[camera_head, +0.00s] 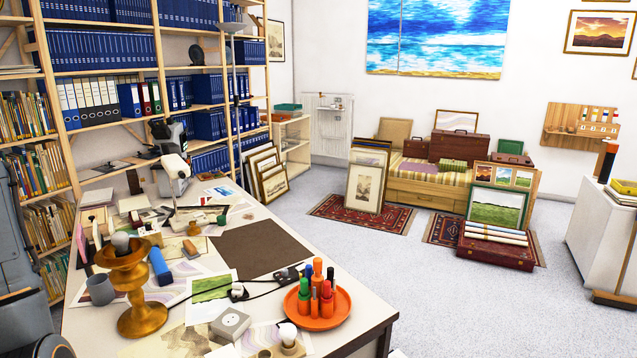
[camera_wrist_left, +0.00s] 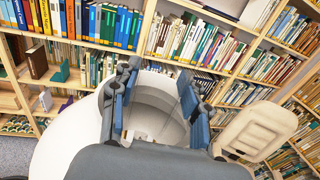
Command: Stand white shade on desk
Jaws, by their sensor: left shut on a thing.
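My left gripper (camera_wrist_left: 158,78) shows in the left wrist view with its blue-padded fingers on either side of a white shade (camera_wrist_left: 65,150), shut on it. The shade is wide, pale and rounded, with a hollow grey-white inside between the fingers. Part of it is hidden behind the gripper. I cannot make out the left gripper or the shade in the head view. The desk (camera_head: 362,308) runs across the lower left of the head view, with a white top. My right gripper is in neither view.
A dark brown mat (camera_head: 260,248) lies bare on the desk. Around it are a brass candlestick-like stand (camera_head: 141,316), an orange dish (camera_head: 317,322) of bottles, a grey mug (camera_head: 100,290) and papers. Bookshelves (camera_wrist_left: 230,60) fill the wrist view's background. Open carpet lies right of the desk.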

